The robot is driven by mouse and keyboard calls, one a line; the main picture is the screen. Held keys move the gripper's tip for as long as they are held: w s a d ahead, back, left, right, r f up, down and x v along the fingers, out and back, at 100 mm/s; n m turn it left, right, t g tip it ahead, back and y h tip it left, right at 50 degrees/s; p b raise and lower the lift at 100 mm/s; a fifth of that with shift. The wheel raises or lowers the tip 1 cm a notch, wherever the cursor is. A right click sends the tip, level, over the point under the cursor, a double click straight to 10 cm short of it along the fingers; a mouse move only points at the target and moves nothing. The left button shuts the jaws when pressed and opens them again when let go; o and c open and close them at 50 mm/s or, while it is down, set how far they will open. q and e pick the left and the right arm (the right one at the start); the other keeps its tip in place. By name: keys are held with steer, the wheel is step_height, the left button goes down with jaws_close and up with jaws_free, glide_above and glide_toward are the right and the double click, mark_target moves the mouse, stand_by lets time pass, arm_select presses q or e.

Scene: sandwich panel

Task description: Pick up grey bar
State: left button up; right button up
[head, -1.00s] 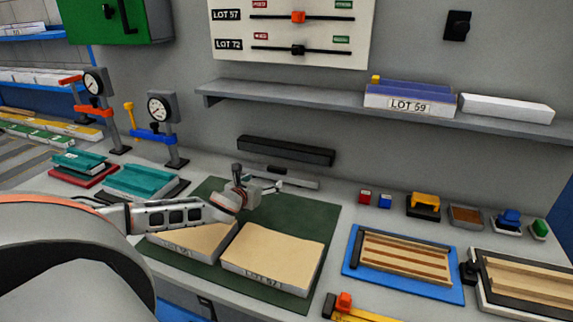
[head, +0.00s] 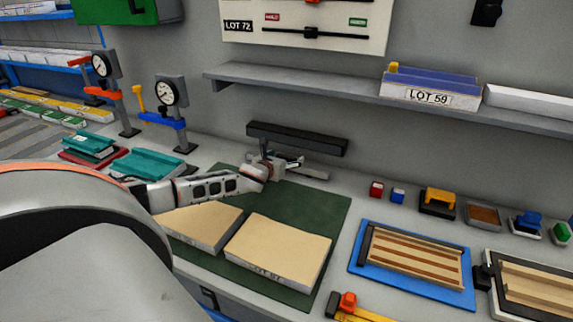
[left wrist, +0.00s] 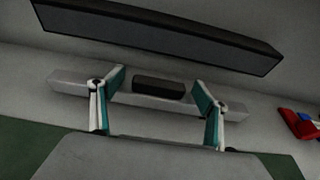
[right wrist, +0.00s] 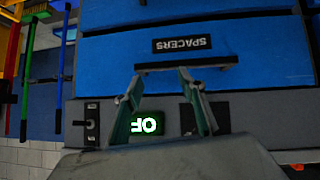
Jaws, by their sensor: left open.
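The grey bar (head: 312,172) lies at the back of the bench by the wall, partly hidden behind my left gripper in the head view. In the left wrist view the grey bar (left wrist: 70,86) runs across the picture, with a black grip (left wrist: 158,87) at its middle. My left gripper (head: 286,162) is open and empty. In the left wrist view its teal-padded fingers (left wrist: 159,86) stand apart, one on each side of the black grip. Contact cannot be told. My right gripper (right wrist: 160,82) is open and empty before a blue drawer front.
A long black bar (head: 297,138) is fixed on the wall just above the grey bar. Two tan panels (head: 280,250) lie on the green mat (head: 335,215). Gauge stands (head: 172,95) are left; small blocks (head: 376,189) and a blue tray (head: 356,262) are right.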

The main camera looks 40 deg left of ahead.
arm_select(q)
steer(key=shift+w+a+f, duration=0.15)
steer(key=shift+w, duration=0.35)
steer(key=shift+c, duration=0.4)
steer(key=c, duration=1.9)
steer(key=shift+a+r, duration=0.1)
steer(key=shift+r, duration=0.1)
steer(key=shift+c, duration=0.5)
